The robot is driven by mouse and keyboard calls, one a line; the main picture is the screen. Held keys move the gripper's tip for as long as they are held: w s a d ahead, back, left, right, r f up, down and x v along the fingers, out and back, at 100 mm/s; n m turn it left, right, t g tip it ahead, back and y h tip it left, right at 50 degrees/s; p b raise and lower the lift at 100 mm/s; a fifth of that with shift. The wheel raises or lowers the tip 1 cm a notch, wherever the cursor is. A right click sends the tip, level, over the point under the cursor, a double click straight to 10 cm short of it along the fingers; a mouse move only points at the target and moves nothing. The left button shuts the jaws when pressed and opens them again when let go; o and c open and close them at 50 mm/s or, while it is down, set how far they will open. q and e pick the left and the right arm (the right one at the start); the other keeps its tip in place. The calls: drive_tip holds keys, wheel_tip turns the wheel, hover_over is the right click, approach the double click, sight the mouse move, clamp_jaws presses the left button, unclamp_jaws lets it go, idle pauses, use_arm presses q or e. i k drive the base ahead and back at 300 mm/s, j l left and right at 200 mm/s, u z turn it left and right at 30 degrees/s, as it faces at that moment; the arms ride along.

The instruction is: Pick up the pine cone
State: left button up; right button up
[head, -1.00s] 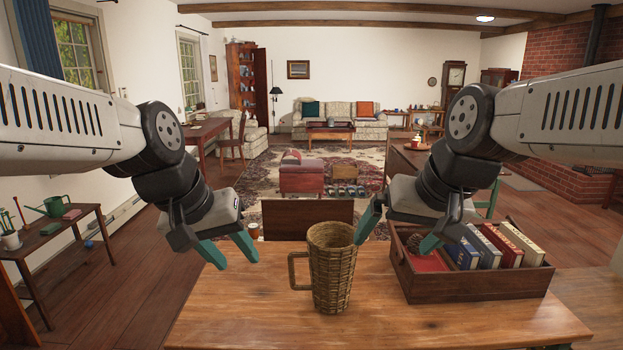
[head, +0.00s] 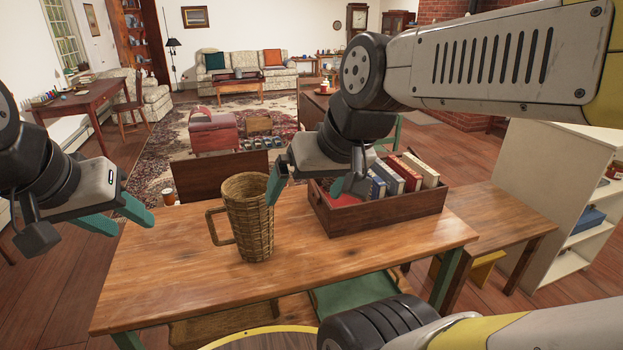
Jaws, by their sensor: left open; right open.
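I cannot clearly make out the pine cone now; a small brown shape showed in the wooden crate a second ago, and my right gripper covers that part. The crate (head: 395,215) stands on the wooden table and holds several upright books (head: 408,175) and a red item (head: 340,200). My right gripper (head: 314,190) is open over the left end of the crate, one teal finger beside the wicker mug, and seems empty. My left gripper (head: 122,222) is open and empty at the table's left end.
The tall wicker mug (head: 258,222) stands left of the crate, close to my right gripper's finger. The front of the table (head: 330,258) is bare. A lower wooden bench (head: 505,215) and a white shelf unit (head: 560,195) stand on the right.

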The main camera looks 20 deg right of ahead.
sight(327, 182)
drive_tip(key=i, duration=0.35)
drive_tip(key=i+l+u, duration=0.15)
drive_tip(key=l, duration=0.3)
drive_tip(key=l+u, duration=0.15)
drive_tip(key=l, duration=0.35)
drive_tip(key=i+l+u, duration=0.2)
drive_tip(key=l, duration=0.25)
drive_tip(key=k, duration=0.1)
